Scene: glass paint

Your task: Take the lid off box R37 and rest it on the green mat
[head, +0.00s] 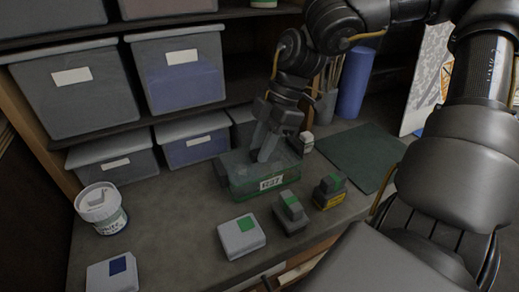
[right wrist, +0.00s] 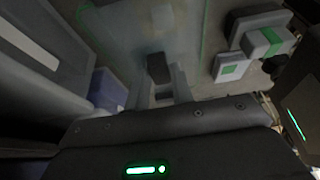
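Box R37 (head: 240,184) is a see-through box with green edges and a white R37 label, standing on the workbench. Its clear top looks closed, but the lid's outline is hard to make out. My right gripper (head: 262,152) points down over the top of the box, its fingertips at or close to the lid. In the right wrist view the fingers (right wrist: 166,82) reach over the clear top, near a dark block; whether they grip it is unclear. The green mat (head: 360,152) lies flat and bare to the right of the box. My left gripper is out of view.
Two stamp-like blocks (head: 291,212) (head: 330,192) and a white box with a green square (head: 241,236) stand in front. A white paint tub (head: 101,208) is at left. Grey lidded bins (head: 195,138) fill the shelf behind. A blue roll (head: 355,82) stands behind the mat.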

